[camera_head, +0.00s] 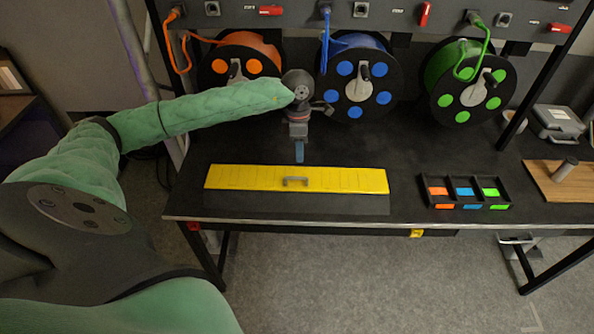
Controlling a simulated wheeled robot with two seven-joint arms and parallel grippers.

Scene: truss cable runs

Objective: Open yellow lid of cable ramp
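The yellow lid (345,180) of the cable ramp lies flat and closed on the black table, with a small grey handle (295,181) at its middle. The dark ramp base (300,203) shows along its front edge. My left gripper (299,158) hangs above and just behind the lid's back edge, near the handle, pointing down. A blue fingertip shows; the fingers overlap from this angle, so I cannot tell whether they are open. It looks apart from the handle. My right gripper is not in view.
Orange (240,62), blue (357,80) and green (466,82) cable reels stand behind. A black tray (464,190) with coloured pieces sits right of the ramp. A wooden board (560,180) and grey case (558,122) are far right. Table space between ramp and tray is clear.

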